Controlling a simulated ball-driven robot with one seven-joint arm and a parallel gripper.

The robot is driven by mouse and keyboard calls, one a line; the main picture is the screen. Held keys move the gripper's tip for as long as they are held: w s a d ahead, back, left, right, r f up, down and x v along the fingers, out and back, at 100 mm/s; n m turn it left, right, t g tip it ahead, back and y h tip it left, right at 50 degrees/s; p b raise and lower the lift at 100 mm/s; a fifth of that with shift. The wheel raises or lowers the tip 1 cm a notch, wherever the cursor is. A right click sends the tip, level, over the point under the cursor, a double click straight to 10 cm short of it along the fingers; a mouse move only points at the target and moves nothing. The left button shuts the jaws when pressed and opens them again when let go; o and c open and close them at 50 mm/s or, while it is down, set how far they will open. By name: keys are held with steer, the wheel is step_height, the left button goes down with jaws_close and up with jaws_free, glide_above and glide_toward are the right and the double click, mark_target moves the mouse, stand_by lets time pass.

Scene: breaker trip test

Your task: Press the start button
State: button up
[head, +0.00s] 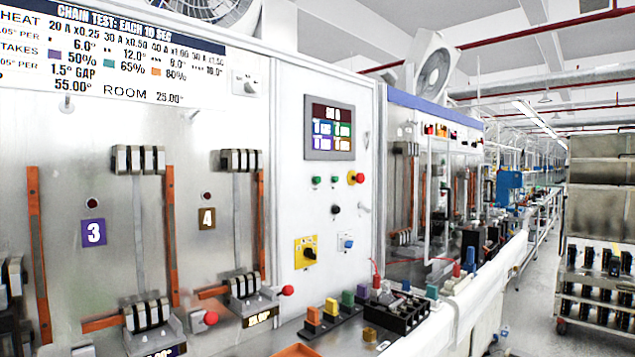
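A white control panel (310,225) stands upright in the middle of the head view. Below its screen (330,130) are two small green buttons, one on the left (316,181) and one on the right (334,180). A black round control (336,209) sits below the green buttons. No label on these buttons is readable, so I cannot tell which one is the start button. My gripper is not in view.
A yellow plate with a black rotary switch (306,252) and a blue switch (346,243) are lower on the panel. Coloured blocks (331,308) and a black terminal block (396,313) occupy the bench below. Test stations with red knobs (210,318) stand left. A rack (600,270) stands right.

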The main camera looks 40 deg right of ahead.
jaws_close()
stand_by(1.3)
